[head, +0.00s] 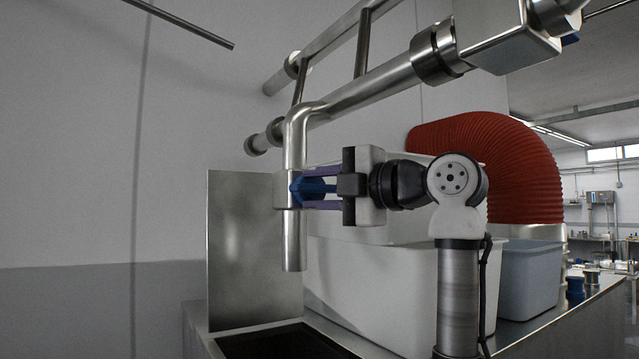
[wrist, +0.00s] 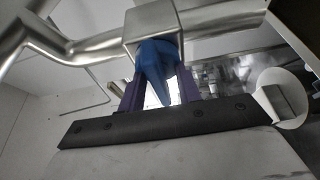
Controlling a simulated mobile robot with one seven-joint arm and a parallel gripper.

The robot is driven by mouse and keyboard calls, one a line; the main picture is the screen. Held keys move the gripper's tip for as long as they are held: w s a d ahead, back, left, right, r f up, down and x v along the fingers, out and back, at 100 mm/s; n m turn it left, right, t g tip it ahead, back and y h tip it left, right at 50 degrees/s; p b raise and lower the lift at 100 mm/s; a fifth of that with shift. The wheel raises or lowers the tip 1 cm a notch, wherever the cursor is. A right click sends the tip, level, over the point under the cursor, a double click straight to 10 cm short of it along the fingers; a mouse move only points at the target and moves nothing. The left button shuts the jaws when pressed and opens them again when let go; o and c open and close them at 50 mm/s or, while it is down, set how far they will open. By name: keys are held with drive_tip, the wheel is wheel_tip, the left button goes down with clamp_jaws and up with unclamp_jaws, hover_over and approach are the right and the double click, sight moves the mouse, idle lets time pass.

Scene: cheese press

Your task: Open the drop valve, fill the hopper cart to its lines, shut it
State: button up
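A steel pipe ends in a vertical spout (head: 294,250), open end down. Its valve block carries a blue handle (head: 312,188), which also shows in the wrist view (wrist: 156,72). My gripper (head: 318,188) reaches in from the right, its purple fingers one above and one below the handle. In the wrist view the fingers (wrist: 158,90) stand apart on either side of the handle, with a bright gap beside it; I see no firm grip. No flow leaves the spout. I cannot identify the hopper cart or its lines; a dark opening (head: 285,342) lies below the spout.
A steel splash panel (head: 250,250) stands behind and left of the spout. A large white tub (head: 370,285) and a grey bin (head: 530,278) stand to the right, close under my arm. A red ribbed duct (head: 490,150) rises behind. Steel pipes cross overhead.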

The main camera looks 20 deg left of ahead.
drive_tip(key=shift+c, duration=0.3)
drive_tip(key=c, duration=0.7)
drive_tip(key=shift+o, duration=0.2)
drive_tip(key=shift+f, duration=0.1)
drive_tip(key=m+y+b, duration=0.1)
drive_tip(key=m, duration=0.2)
drive_tip(key=m+t+b, duration=0.1)
drive_tip(key=m, duration=0.2)
drive_tip(key=shift+t+y, duration=0.3)
drive_tip(key=shift+y, duration=0.1)
drive_tip(key=m+t+b, duration=0.1)
drive_tip(key=m, duration=0.2)
drive_tip(key=m+t+b, duration=0.1)
drive_tip(key=m+t, duration=0.1)
drive_tip(key=m, duration=0.2)
drive_tip(key=shift+m, duration=0.3)
